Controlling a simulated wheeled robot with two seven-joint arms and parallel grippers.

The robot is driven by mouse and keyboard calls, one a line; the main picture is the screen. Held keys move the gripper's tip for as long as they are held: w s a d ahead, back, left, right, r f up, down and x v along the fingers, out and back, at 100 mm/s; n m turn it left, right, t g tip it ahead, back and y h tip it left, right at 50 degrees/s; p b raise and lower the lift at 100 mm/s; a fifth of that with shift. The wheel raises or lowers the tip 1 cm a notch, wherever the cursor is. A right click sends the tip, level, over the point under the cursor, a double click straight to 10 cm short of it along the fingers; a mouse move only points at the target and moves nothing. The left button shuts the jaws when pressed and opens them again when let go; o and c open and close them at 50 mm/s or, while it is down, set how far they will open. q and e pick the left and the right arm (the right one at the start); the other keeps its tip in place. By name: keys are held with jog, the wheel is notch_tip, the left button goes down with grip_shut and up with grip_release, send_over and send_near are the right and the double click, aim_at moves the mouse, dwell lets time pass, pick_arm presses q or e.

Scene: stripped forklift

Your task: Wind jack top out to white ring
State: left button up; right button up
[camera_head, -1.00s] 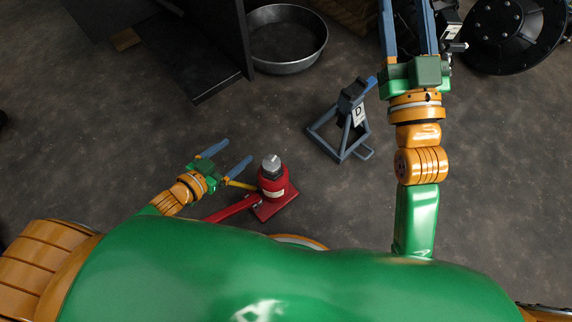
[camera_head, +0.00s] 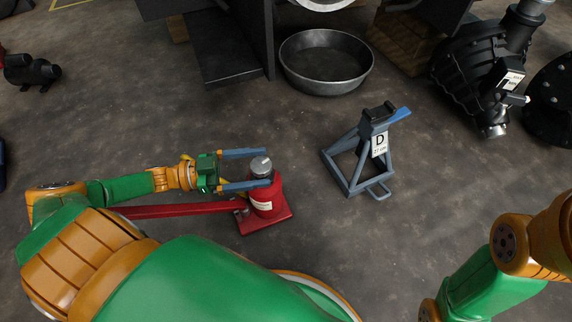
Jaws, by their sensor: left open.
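A red bottle jack (camera_head: 267,200) stands upright on the floor in the head view, with a pale label on its body. Its silver-grey screw top (camera_head: 261,166) sticks up from the body. My left gripper (camera_head: 268,167) reaches in from the left, open, with one blue finger on the far side of the top and one on the near side. I cannot tell whether either finger touches it. No white ring can be made out on the top. My right gripper is out of view; only part of my right arm shows at the lower right.
A red handle bar (camera_head: 180,210) runs left from the jack under my left arm. A blue-grey jack stand (camera_head: 345,160) marked D stands to the right. A round metal pan (camera_head: 326,88) lies behind. Dark machine parts (camera_head: 470,65) are at the upper right. The floor between is clear.

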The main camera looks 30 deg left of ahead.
aim_at(274, 172)
pick_arm(q)
jog(key=b+x, duration=0.1)
jog(key=x, duration=0.3)
jog(key=shift+w, duration=0.15)
